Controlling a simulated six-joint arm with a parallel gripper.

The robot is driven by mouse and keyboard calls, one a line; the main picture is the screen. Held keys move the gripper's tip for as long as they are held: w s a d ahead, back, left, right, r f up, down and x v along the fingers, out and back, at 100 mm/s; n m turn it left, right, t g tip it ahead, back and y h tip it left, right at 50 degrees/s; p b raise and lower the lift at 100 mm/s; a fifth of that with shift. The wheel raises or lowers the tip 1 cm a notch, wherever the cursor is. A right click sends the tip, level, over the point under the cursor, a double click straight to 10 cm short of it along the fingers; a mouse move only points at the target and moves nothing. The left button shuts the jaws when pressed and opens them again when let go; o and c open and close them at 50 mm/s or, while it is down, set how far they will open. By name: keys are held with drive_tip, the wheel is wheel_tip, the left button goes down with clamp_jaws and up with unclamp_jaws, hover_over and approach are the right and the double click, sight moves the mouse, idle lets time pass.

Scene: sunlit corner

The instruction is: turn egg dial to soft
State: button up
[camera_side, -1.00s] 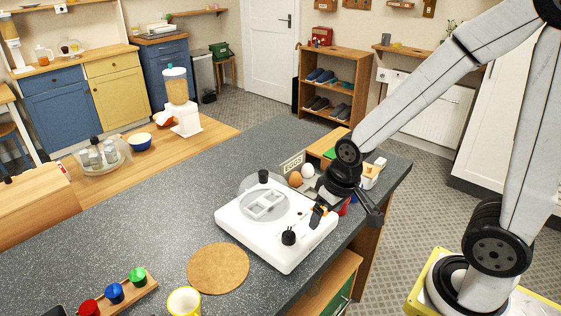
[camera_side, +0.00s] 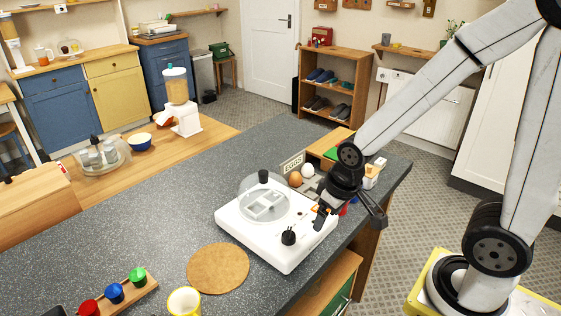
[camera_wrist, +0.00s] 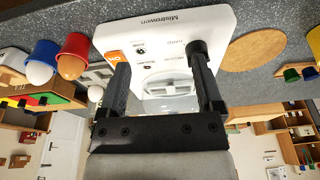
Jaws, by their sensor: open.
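The egg cooker (camera_side: 263,243) is a white base with a clear lid (camera_side: 262,191) topped by a black knob. Its black dial (camera_side: 288,236) stands at the near corner of the base, and also shows in the wrist view (camera_wrist: 196,46), partly behind one finger. Its pointer setting is not readable. An orange switch (camera_wrist: 114,57) shows beside the other finger. My gripper (camera_side: 322,217) is open and empty over the right part of the base, apart from the dial in the side view. It also shows in the wrist view (camera_wrist: 161,75), fingers spread.
A brown egg (camera_side: 295,179) and a white egg (camera_side: 308,171) sit behind the cooker. A red cup (camera_wrist: 74,47) and blue cup (camera_wrist: 44,54) stand beside it. A round cork mat (camera_side: 218,268) and yellow mug (camera_side: 184,301) lie on the near side.

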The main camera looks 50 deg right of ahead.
sight(289, 230)
drive_tip(key=w+a+m, duration=0.1)
drive_tip(key=w+m, duration=0.1)
drive_tip(key=m, duration=0.1)
drive_tip(key=w+a+r+m+g, duration=0.1)
drive_tip(key=m, duration=0.2)
drive_tip(key=w+a+m+g, duration=0.1)
drive_tip(key=w+a+m, duration=0.1)
drive_tip(key=m, duration=0.1)
drive_tip(key=shift+w+r, duration=0.2)
drive_tip(key=shift+w, duration=0.1)
drive_tip(key=shift+w+a+r+m+g, duration=0.15)
drive_tip(key=shift+w+a+m, duration=0.15)
drive_tip(key=shift+m, duration=0.35)
drive_tip(key=shift+w+a+r+m+g, duration=0.15)
drive_tip(key=shift+w+m, duration=0.15)
drive_tip(key=shift+m, duration=0.35)
drive_tip(key=shift+f, duration=0.25)
drive_tip(key=shift+f, duration=3.75)
clamp_jaws()
